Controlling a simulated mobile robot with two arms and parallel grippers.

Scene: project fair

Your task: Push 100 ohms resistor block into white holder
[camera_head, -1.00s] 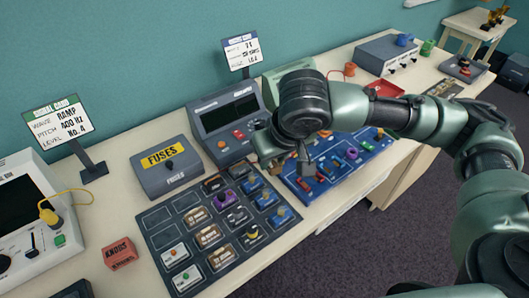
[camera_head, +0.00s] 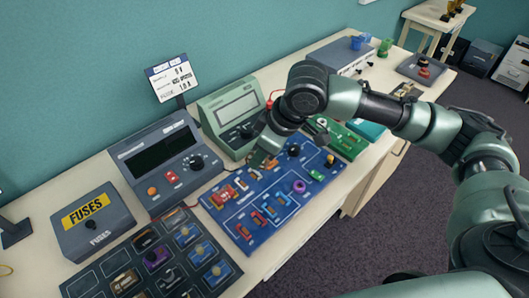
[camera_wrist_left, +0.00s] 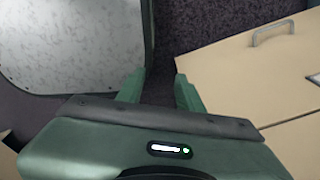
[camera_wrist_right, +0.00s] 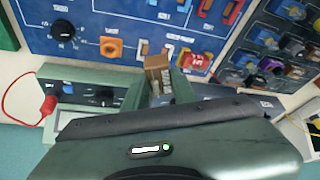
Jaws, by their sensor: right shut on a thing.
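My right gripper (camera_head: 262,158) is over the back edge of the blue circuit board (camera_head: 240,222). In the right wrist view, the right gripper (camera_wrist_right: 162,88) is shut on a small brown block (camera_wrist_right: 157,64) with a pale label, too small to read surely; I take it as the resistor block. White holder marks (camera_wrist_right: 174,47) show on the board just beyond the block. I cannot tell whether the block touches a holder. In the left wrist view, my left gripper (camera_wrist_left: 160,90) is open and empty above the floor, beside a cabinet.
A red block (camera_wrist_right: 196,61) sits right of the held block. A grey meter box (camera_head: 160,165) and a green meter box (camera_head: 232,115) stand behind the board. The parts tray (camera_head: 85,285) is to its left, with the fuses box (camera_head: 95,235) behind the tray.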

